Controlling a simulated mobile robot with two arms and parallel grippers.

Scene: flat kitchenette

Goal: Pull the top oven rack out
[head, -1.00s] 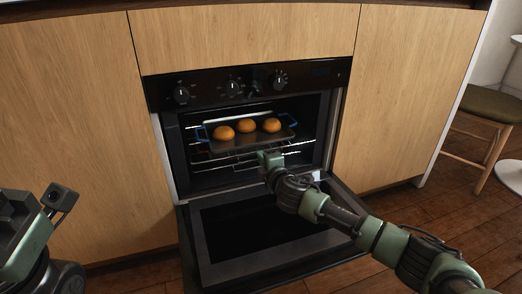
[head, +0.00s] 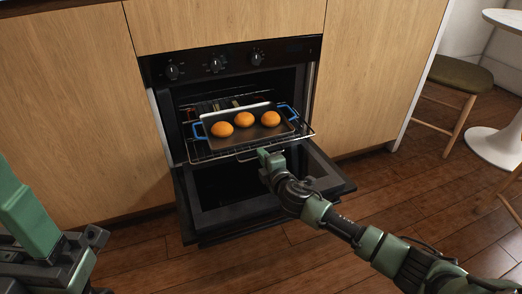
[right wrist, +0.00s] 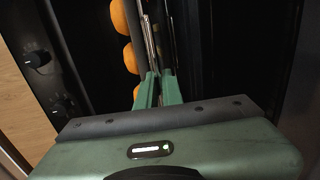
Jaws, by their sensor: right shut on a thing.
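The top oven rack (head: 302,135) is a wire shelf that sticks out of the oven over the open door. A dark baking tray with blue handles (head: 286,131) sits on it, holding three orange-brown buns (head: 244,119). My right gripper (head: 266,157) is at the rack's front edge. In the right wrist view, its green fingers (right wrist: 158,88) are shut on the rack's wire (right wrist: 150,38), with the buns (right wrist: 130,57) beside it. My left gripper is low at the left of the head view; its jaws are unclear.
The oven door (head: 240,205) is folded down below the rack. Wooden cabinet fronts (head: 85,100) flank the oven, with knobs (head: 216,64) above it. A stool (head: 460,75) and a white table (head: 500,140) stand at right. Wooden floor is free in front.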

